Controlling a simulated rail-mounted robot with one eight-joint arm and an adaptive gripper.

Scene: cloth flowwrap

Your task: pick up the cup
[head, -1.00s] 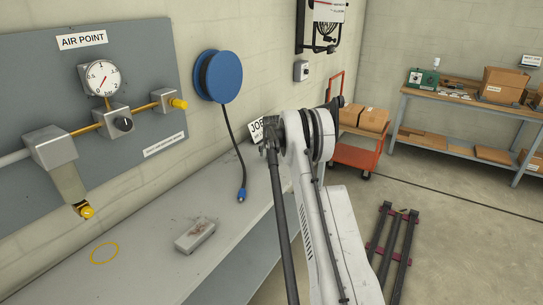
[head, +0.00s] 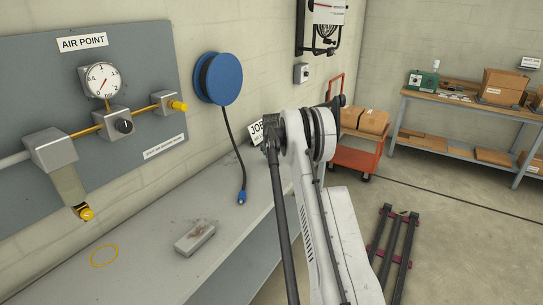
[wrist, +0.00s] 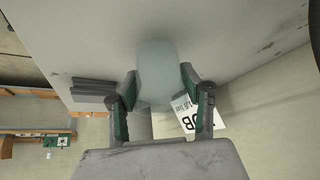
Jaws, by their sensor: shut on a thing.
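In the wrist view, a pale grey-green cup (wrist: 157,65) stands out between the two green-padded fingers of my gripper (wrist: 159,76). The fingers are shut on the cup, one on each side. Its lower part in the picture is partly hidden behind the fingers and the palm. I cannot tell whether the cup touches the grey bench top or is clear of it. In the head view neither the cup nor the fingers show; my arm covers that part of the bench.
The grey bench (head: 140,275) runs along the wall with a yellow ring mark (head: 104,255) and a grey block (head: 194,238). A hose end (head: 241,197) hangs from a blue reel (head: 226,77). A JOB card (wrist: 190,117) and a dark grey stacked piece (wrist: 92,93) flank the gripper.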

